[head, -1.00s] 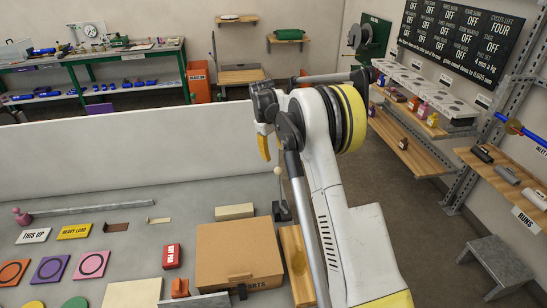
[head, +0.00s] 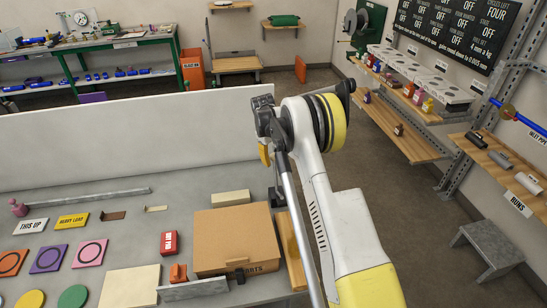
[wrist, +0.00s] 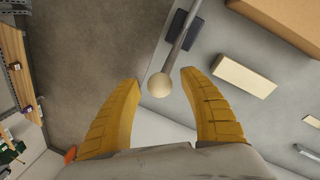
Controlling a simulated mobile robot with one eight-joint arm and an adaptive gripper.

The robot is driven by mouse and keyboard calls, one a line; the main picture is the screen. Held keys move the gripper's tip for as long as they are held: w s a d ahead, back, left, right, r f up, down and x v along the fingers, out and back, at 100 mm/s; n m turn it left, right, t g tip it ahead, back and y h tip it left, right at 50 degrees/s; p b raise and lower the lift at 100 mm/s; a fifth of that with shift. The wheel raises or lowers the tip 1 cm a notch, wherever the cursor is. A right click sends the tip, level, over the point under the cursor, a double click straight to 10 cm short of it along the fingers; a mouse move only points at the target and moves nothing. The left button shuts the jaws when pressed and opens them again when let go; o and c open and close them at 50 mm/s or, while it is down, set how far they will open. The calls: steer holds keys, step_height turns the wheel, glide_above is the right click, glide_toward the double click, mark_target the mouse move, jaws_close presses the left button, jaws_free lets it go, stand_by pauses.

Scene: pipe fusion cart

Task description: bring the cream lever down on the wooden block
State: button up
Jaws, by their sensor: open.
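The cream lever shows in the wrist view as a grey rod with a round cream knob (wrist: 159,86). The rod runs up to a dark base on the grey worktop. My gripper (wrist: 161,80) is open, its two yellow fingers on either side of the knob; I cannot tell whether either touches it. In the head view my gripper (head: 265,153) is partly hidden and my arm covers the knob. A pale block (head: 230,198), likely the wooden block, lies on the worktop left of the lever's base. It also shows in the wrist view (wrist: 244,76), right of the knob.
A cardboard box (head: 237,238) stands in front of the pale block. A long wooden plank (head: 290,250) lies right of the box, partly behind my arm. A low grey wall (head: 110,150) runs along the worktop's back. Coloured tiles lie at the left.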

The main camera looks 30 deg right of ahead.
jaws_close()
steer(key=s+a+r+t+h+b, duration=0.1)
steer(key=s+a+t+b, duration=0.1)
steer(key=s+t+b, duration=0.3)
steer(key=shift+s+a+h+b, duration=0.15)
steer(key=shift+s+h+b, duration=0.25)
steer(key=shift+s+b, duration=0.85)
steer(key=shift+s+m+p, duration=0.3)
steer(key=shift+s, duration=0.05)
jaws_free()
steer(key=shift+r, duration=0.2)
steer(key=v, duration=1.2)
steer(key=shift+s, duration=0.15)
